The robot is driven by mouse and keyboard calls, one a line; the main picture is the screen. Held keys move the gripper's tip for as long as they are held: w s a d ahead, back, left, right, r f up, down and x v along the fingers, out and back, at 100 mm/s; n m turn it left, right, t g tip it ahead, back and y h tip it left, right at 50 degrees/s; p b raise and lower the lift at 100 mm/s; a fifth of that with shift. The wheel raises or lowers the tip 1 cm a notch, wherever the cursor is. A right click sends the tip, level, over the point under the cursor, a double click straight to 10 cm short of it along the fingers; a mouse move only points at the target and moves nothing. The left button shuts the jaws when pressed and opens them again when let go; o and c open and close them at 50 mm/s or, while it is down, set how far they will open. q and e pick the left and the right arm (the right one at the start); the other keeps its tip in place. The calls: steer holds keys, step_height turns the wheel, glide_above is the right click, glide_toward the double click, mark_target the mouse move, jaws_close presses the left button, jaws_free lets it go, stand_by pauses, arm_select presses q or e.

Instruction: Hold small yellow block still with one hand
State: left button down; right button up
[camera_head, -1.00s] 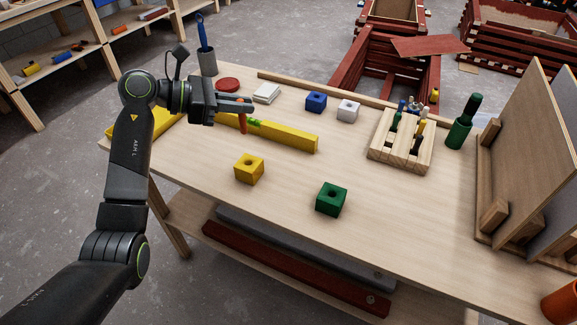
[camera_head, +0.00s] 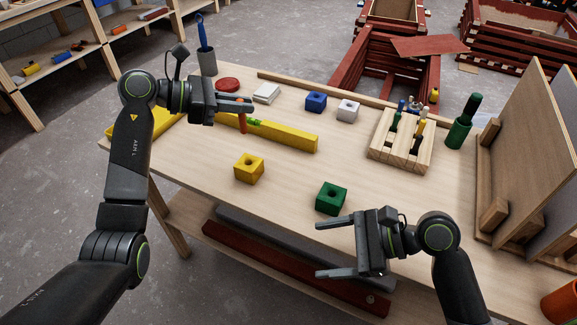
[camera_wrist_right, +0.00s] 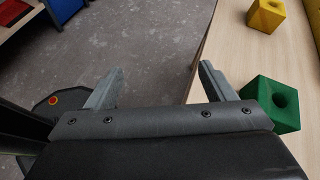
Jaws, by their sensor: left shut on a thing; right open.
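The small yellow block (camera_head: 248,168), a cube with a hole in its top, sits on the near left part of the table. It also shows at the top right of the right wrist view (camera_wrist_right: 267,15). My left gripper (camera_head: 250,104) is beyond the block, shut on a slim orange-red thing (camera_head: 242,124) that points down by a long yellow batten (camera_head: 290,136). Whether that thing touches the batten I cannot tell. My right gripper (camera_head: 318,248) is open and empty off the table's front edge, its fingers pointing left, to the right of and nearer than the yellow block.
A green block (camera_head: 331,198) stands near the front edge, close to my right gripper. Blue (camera_head: 316,102) and white (camera_head: 348,110) blocks stand farther back. A wooden tool rack (camera_head: 385,150) and upright boards (camera_head: 520,150) are on the right. The table between yellow and green blocks is clear.

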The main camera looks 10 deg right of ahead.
mark_target(252, 166)
steer(key=w+a+m+t, duration=0.1)
steer(key=w+m, duration=0.1)
steer(key=w, duration=0.4)
steer(key=w+a+r+m+t, duration=0.1)
steer(key=w+a+m+t, duration=0.1)
steer(key=w, duration=0.5)
steer(key=w+a+r+m+t+h, duration=0.1)
steer(key=w, duration=0.5)
steer(key=shift+w+a+m, duration=0.25)
steer(key=shift+w+m, duration=0.15)
steer(key=shift+w+a, duration=0.15)
steer(key=shift+w, duration=0.1)
steer(key=x, duration=1.1)
steer(key=shift+w+a+f, duration=0.15)
steer(key=shift+w+a, duration=0.05)
steer(key=shift+w, duration=0.1)
steer(key=c, duration=1.1)
arm_select(q)
step_height(252, 166, down, 13)
steer(key=shift+r, duration=0.1)
arm_select(e)
steer(key=shift+o, duration=0.2)
